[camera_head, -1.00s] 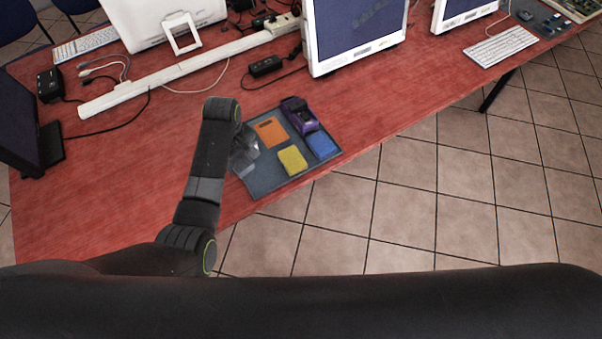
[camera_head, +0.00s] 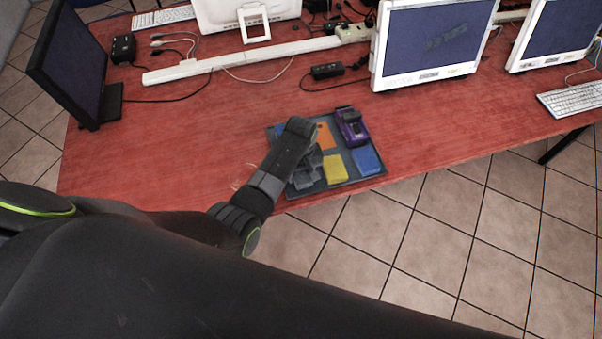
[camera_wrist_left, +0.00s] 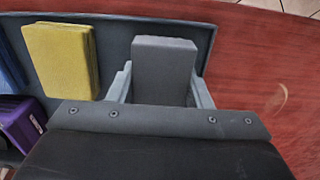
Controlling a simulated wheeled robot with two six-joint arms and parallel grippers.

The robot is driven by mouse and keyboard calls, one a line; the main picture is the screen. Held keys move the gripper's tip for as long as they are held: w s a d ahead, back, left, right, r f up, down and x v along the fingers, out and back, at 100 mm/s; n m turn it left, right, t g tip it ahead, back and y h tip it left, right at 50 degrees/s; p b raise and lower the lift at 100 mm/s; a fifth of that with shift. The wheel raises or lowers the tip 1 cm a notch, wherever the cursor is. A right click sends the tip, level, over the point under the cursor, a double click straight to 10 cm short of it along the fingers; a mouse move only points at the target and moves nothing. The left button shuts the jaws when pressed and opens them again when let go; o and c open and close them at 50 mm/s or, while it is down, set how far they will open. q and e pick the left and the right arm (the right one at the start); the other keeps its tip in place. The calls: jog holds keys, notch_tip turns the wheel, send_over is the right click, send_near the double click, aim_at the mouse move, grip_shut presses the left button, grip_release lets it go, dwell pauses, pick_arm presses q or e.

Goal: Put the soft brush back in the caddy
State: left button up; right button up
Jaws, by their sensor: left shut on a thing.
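The caddy looks like a flat dark blue-grey tray (camera_head: 352,184) near the table's front edge. My left gripper (camera_head: 306,172) is over its near left part. In the left wrist view my left gripper (camera_wrist_left: 162,92) is shut on a plain grey block (camera_wrist_left: 165,62), with a finger on each side. The block is over the tray's end, beside a yellow block (camera_wrist_left: 62,60). No bristles show, so I cannot tell if it is the soft brush. Whether it touches the tray floor is unclear. My forearm hides part of the tray's left side. My right gripper is not in view.
The tray also holds an orange piece (camera_head: 325,137), a blue block (camera_head: 367,160) and a purple item (camera_head: 351,127). Behind are a black adapter (camera_head: 327,71), cables and a monitor (camera_head: 430,40). Bare red table (camera_head: 180,140) lies left of the tray.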

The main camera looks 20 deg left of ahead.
pick_arm(q)
jog(key=shift+f, duration=0.3)
jog(key=shift+f, duration=0.1)
jog(key=o, duration=1)
jog(key=shift+c, duration=0.2)
jog(key=shift+r, duration=0.55)
notch_tip(320, 180, up, 11)
